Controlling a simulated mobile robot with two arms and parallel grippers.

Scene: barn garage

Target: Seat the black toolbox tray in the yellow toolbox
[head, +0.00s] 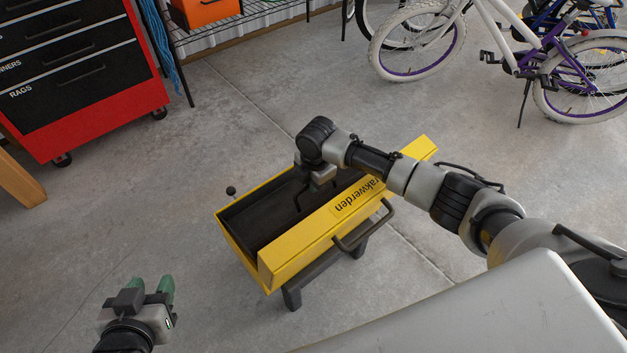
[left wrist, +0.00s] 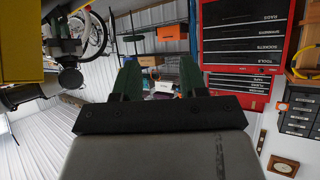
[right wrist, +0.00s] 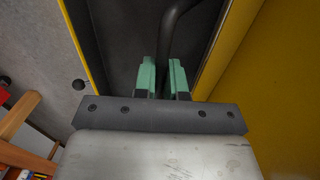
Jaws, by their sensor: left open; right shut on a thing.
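The yellow toolbox (head: 315,237) stands open on a dark low stand in the middle of the head view, and its walls fill the sides of the right wrist view (right wrist: 235,50). The black toolbox tray (head: 262,212) shows as a dark surface between those walls; I cannot tell whether it rests fully on the bottom. My right gripper (head: 322,182) is over the toolbox, shut on the tray's black curved handle (right wrist: 172,40). The arm hides the far part of the tray. My left gripper (head: 153,288) is open and empty, left of the toolbox and apart from it.
A red tool cabinet (head: 85,75) stands at the upper left, beside a wire shelf with an orange box (head: 205,10). Bicycles (head: 545,55) stand at the upper right. A wooden leg (head: 20,180) is at the left edge. The concrete floor around the toolbox is clear.

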